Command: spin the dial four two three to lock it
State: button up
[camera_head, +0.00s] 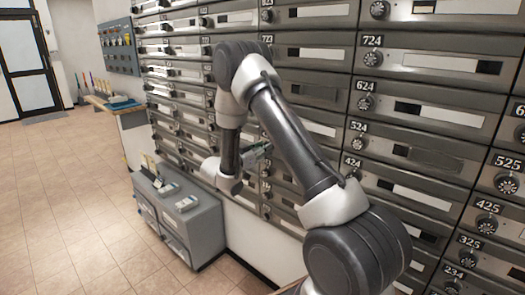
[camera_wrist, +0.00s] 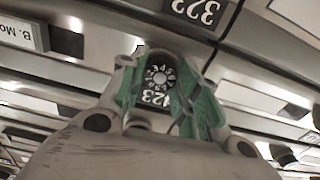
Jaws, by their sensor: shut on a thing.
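The small round dial (camera_wrist: 159,75), dark with pale marks around its face, sits on a mailbox door in the wrist view. A number plate (camera_wrist: 153,97) beside it is partly covered by my gripper and appears to read 423. My gripper (camera_wrist: 158,82) has its two green-padded fingers on either side of the dial and is shut on it. In the head view my gripper (camera_head: 257,149) is against the mailbox wall, and my arm and gripper hide this dial there. The dial's exact setting is too small to read.
Grey mailbox doors with similar dials fill the wall, including dial 524 (camera_head: 358,126) to the right. A grey cabinet (camera_head: 186,220) stands on the floor below, left of my arm. The tiled floor (camera_head: 75,200) at left is clear.

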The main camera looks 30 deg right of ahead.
jog(key=o, duration=1.1)
jog(key=shift+c, duration=0.2)
jog(key=v, duration=1.2)
